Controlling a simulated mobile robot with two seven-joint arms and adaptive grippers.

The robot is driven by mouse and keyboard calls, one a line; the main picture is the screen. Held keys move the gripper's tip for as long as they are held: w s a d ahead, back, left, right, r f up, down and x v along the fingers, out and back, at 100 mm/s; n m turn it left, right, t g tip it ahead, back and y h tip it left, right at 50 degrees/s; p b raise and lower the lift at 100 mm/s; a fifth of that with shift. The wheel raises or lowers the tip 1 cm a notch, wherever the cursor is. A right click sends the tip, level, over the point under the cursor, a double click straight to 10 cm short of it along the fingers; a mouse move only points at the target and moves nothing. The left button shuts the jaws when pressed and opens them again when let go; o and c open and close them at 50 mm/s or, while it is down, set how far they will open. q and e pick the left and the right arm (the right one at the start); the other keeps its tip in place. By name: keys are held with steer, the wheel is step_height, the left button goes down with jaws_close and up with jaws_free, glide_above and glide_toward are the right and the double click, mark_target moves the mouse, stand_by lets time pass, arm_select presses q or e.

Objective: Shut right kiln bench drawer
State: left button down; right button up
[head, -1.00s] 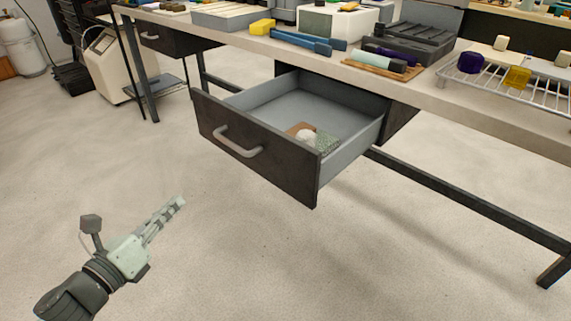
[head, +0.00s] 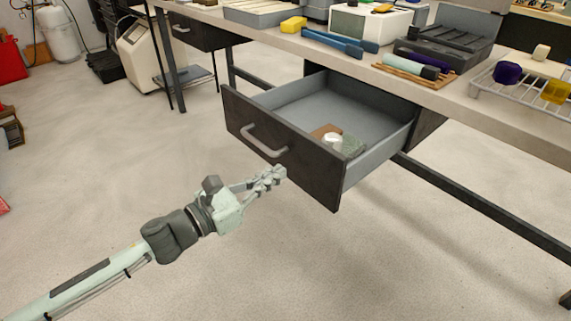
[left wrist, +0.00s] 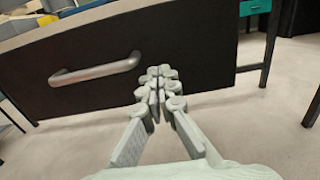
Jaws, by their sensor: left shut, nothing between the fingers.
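The right kiln bench drawer (head: 310,157) is pulled well out from under the bench. It has a dark front, grey inner walls and a pale bar handle (head: 262,141). Inside lie a white round piece (head: 333,140), a brown piece and a greenish piece. My left gripper (head: 279,174) is shut and empty in front of the drawer front, below and right of the handle. In the left wrist view the closed fingertips (left wrist: 159,78) point at the dark front, right of the handle (left wrist: 97,70). Whether they touch it I cannot tell. My right gripper is out of view.
The bench top (head: 440,90) carries blue tongs (head: 340,40), a yellow block (head: 293,24), a dark tray and a wire rack (head: 520,97). A second drawer (head: 205,32) sits shut at the left. A dark floor-level rail runs at right. The floor in front is clear.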

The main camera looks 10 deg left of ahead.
mark_target(296, 162)
arm_select(q)
steer(key=shift+x, duration=1.7)
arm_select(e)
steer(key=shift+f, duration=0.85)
arm_select(q)
steer(key=shift+w, duration=0.1)
